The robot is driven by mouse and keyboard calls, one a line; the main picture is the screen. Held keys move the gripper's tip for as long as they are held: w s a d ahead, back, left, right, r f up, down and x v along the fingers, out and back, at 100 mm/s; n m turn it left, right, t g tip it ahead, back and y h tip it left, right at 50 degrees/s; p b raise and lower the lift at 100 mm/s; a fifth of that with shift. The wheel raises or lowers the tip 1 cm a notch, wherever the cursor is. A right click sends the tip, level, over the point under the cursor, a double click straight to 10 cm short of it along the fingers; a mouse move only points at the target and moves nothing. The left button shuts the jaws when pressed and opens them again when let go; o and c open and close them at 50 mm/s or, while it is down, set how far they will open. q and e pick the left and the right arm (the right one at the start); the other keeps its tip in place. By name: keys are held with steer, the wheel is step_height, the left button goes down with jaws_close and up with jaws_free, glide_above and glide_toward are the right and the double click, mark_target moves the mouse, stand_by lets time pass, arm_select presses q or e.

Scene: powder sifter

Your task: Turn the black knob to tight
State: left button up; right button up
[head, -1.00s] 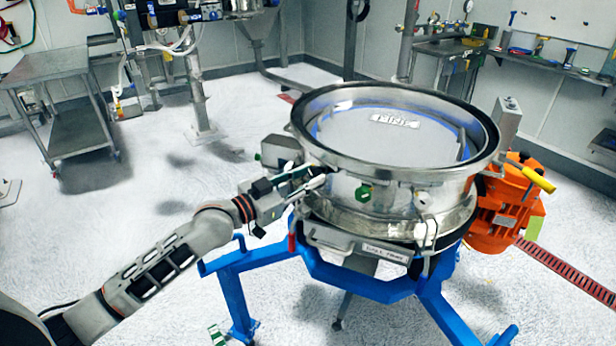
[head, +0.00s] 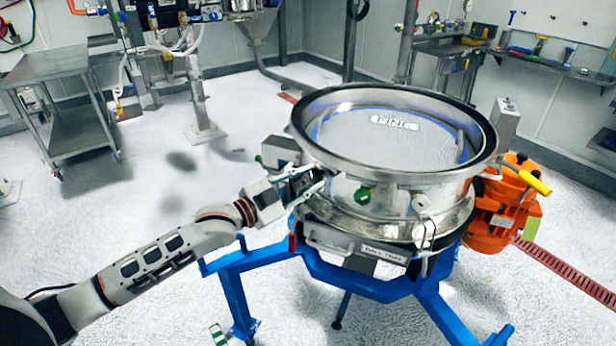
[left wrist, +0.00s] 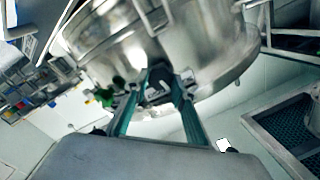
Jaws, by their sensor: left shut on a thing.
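The steel sifter drum (head: 440,195) stands on a blue frame, its round mesh screen marked "FINE" facing up. My left gripper (head: 318,178) is at the drum's left side, below the upper rim. Its two fingers are shut on the black knob, which shows between the fingertips in the left wrist view (left wrist: 158,90). In the head view the fingers and wrist largely hide the knob. How tight the knob is cannot be told. My right gripper is not in view.
An orange motor (head: 500,212) is on the right. The blue frame (head: 350,284) stands below my left gripper. A grey cart (head: 50,68) is at the far left.

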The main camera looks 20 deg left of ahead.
arm_select(q)
steer(key=m+p, duration=0.1)
steer(key=m, duration=0.3)
steer(key=shift+m, duration=0.3)
steer(key=m+p, duration=0.1)
steer(key=m, duration=0.3)
steer(key=shift+f+m, duration=0.1)
steer(key=shift+m, duration=1.5)
steer(key=o, duration=1.1)
steer(key=shift+s, duration=0.1)
steer(key=v, duration=1.2)
steer(key=shift+d, duration=0.1)
